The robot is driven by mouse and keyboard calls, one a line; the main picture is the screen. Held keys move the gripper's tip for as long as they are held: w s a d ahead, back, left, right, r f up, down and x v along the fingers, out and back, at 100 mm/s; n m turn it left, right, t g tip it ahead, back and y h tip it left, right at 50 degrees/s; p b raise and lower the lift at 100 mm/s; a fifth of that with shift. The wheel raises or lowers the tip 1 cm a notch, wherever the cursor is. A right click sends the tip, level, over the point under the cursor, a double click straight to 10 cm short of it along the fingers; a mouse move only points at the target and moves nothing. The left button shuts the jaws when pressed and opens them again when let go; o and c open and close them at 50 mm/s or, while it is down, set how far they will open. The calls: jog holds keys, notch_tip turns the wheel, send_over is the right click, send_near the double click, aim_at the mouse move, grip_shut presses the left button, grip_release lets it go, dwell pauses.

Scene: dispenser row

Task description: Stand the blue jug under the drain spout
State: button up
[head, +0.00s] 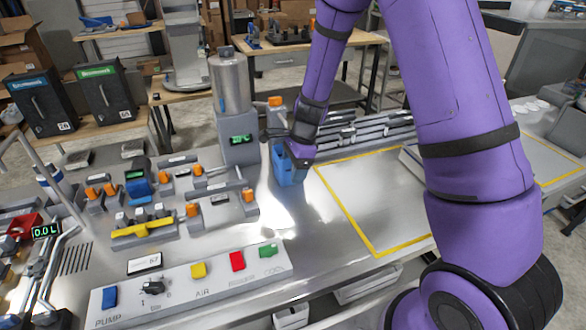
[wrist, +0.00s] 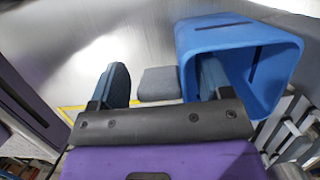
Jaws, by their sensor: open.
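The blue jug (head: 287,170) stands on the metal bench, right of the steel tank (head: 231,84). In the wrist view the open-topped jug (wrist: 240,45) fills the upper right. My gripper (head: 299,153) is at the jug's top. Its fingers are apart (wrist: 160,85): the left one is outside the jug, the right one overlaps its near wall and rim. A grey block (wrist: 160,84) shows between the fingers beside the jug; I cannot tell if it is the jug's handle. An orange valve handle (head: 275,101) is beside the tank. I cannot clearly make out the drain spout.
A yellow-outlined area (head: 375,195) right of the jug is clear. A button panel (head: 190,280) runs along the front edge. Fittings with orange knobs (head: 193,210) crowd the left. A bent pipe (head: 50,170) and a 0.0L display (head: 46,231) are at far left.

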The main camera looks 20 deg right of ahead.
jog(key=s+d+r+n+t, duration=0.1)
jog(key=s+d+r+n, duration=0.15)
jog(key=r, duration=0.75)
jog(key=s+d+r+n, duration=0.1)
jog(key=s+r+n, duration=0.15)
jog(key=r, duration=0.75)
jog(key=s+d+r+n+t+h, duration=0.1)
jog(key=s+r+n, duration=0.3)
jog(key=s, duration=0.4)
jog(key=s+d+r+n+t+h, duration=0.1)
jog(key=s+r+n, duration=0.3)
jog(key=s, duration=0.4)
jog(key=s+d+r+n+t+h, duration=0.1)
jog(key=s+r+n+t, duration=0.1)
jog(key=s+n, duration=0.3)
jog(key=shift+s+d+r, duration=0.2)
jog(key=shift+s+r, duration=0.7)
jog(key=shift+s, duration=0.75)
jog(key=shift+c, duration=0.2)
